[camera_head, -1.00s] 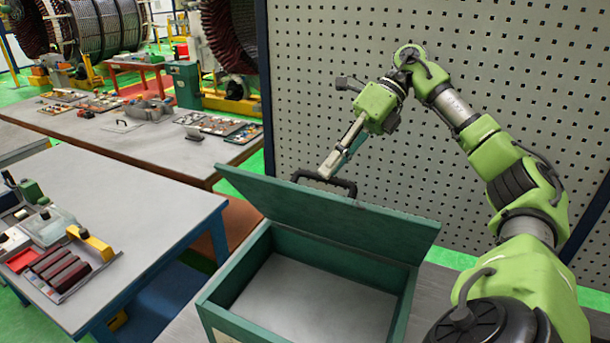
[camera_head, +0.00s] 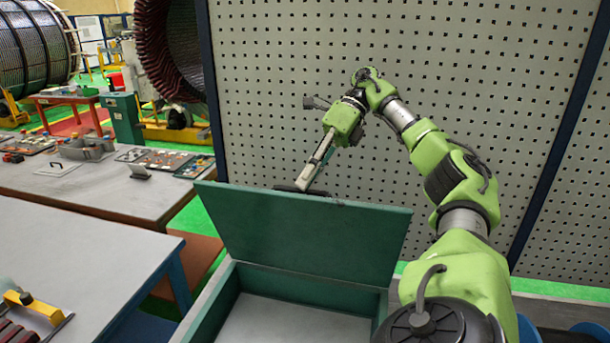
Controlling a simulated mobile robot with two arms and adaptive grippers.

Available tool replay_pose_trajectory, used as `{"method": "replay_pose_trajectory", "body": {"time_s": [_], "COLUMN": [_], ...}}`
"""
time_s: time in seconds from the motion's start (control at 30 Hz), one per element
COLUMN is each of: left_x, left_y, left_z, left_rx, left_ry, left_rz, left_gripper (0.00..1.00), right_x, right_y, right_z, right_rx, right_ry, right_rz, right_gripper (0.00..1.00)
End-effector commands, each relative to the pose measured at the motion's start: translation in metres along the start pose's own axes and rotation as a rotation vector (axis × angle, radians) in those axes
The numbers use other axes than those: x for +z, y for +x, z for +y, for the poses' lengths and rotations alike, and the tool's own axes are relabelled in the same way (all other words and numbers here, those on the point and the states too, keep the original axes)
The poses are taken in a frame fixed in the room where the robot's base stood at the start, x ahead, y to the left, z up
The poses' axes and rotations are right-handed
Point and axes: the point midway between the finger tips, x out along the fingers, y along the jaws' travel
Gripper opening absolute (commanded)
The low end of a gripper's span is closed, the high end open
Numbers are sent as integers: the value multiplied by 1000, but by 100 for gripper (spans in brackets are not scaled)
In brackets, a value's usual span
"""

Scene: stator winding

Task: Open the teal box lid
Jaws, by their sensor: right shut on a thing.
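The teal box (camera_head: 210,308) stands at the bottom middle of the head view. Its lid (camera_head: 305,236) is raised and leans back steeply, with its inner face towards me. The box's pale floor shows and looks empty. A dark handle (camera_head: 290,188) shows just above the lid's top edge, mostly hidden behind it. My right gripper (camera_head: 308,183) reaches down from above to the handle behind the lid's top edge and is shut on it. The fingertips are partly hidden. My left gripper is not in view.
A perforated grey panel (camera_head: 480,80) stands behind the box and my right arm. A grey table (camera_head: 75,255) with a yellow-handled tray (camera_head: 38,308) stands at the left. A farther bench (camera_head: 110,190) holds trays of parts.

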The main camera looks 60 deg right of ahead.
Motion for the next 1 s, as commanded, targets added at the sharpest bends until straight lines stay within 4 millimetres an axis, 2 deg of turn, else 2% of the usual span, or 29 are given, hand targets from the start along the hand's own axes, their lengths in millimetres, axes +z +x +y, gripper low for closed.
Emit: {"method": "replay_pose_trajectory", "body": {"time_s": [0.03, 0.07, 0.1, 0.17, 1.0], "left_x": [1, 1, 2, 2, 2], "left_y": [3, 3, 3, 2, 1], "left_z": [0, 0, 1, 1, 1], "left_rx": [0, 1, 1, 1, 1], "left_ry": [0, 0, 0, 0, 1], "left_rz": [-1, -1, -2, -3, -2], "left_gripper": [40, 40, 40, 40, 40], "right_x": [-7, -7, -7, -8, -8], "right_y": [10, 10, 10, 10, 8], "right_z": [-15, -15, -15, -15, -14], "right_rx": [-22, -22, -22, -22, -24], "right_ry": [31, 31, 31, 32, 33], "right_rz": [31, 31, 31, 33, 33], "right_gripper": [0, 0, 13, 28, 28]}}
